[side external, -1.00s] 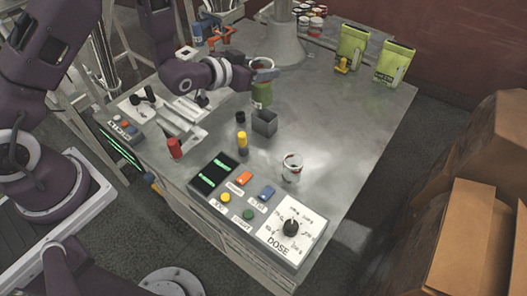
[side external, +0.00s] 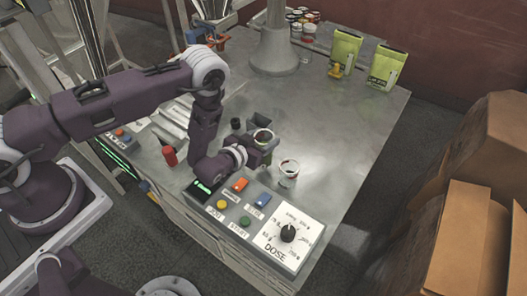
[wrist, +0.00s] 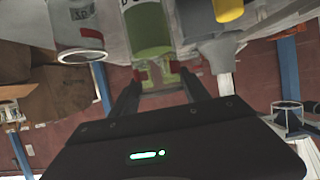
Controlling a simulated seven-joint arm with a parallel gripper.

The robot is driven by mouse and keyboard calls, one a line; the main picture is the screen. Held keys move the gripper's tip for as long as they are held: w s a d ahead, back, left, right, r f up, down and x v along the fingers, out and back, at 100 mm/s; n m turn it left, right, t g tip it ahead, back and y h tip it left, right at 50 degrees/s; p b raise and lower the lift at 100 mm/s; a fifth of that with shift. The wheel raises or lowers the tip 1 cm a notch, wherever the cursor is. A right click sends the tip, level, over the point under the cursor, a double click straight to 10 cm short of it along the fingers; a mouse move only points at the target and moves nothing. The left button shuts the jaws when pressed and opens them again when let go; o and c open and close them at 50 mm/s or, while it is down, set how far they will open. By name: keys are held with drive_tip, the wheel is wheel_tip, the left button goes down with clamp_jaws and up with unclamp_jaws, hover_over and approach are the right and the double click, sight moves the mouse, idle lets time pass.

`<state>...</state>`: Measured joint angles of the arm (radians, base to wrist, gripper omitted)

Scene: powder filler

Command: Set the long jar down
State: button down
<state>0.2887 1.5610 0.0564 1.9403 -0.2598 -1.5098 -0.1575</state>
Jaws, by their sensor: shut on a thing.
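In the wrist view the green jar (wrist: 147,28) shows at the top centre, between the fingers of my gripper (wrist: 155,78). The jar's lower part is partly hidden by my gripper in the side view, so I cannot tell whether its base touches the table.
A white can (side external: 288,174) stands close to the right. The control panel with a DOSE dial (side external: 288,233) is in front. The tabletop's right side is clear.

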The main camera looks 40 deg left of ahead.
drive_tip(key=shift+f, duration=2)
drive_tip(key=c, duration=0.5)
unclamp_jaws()
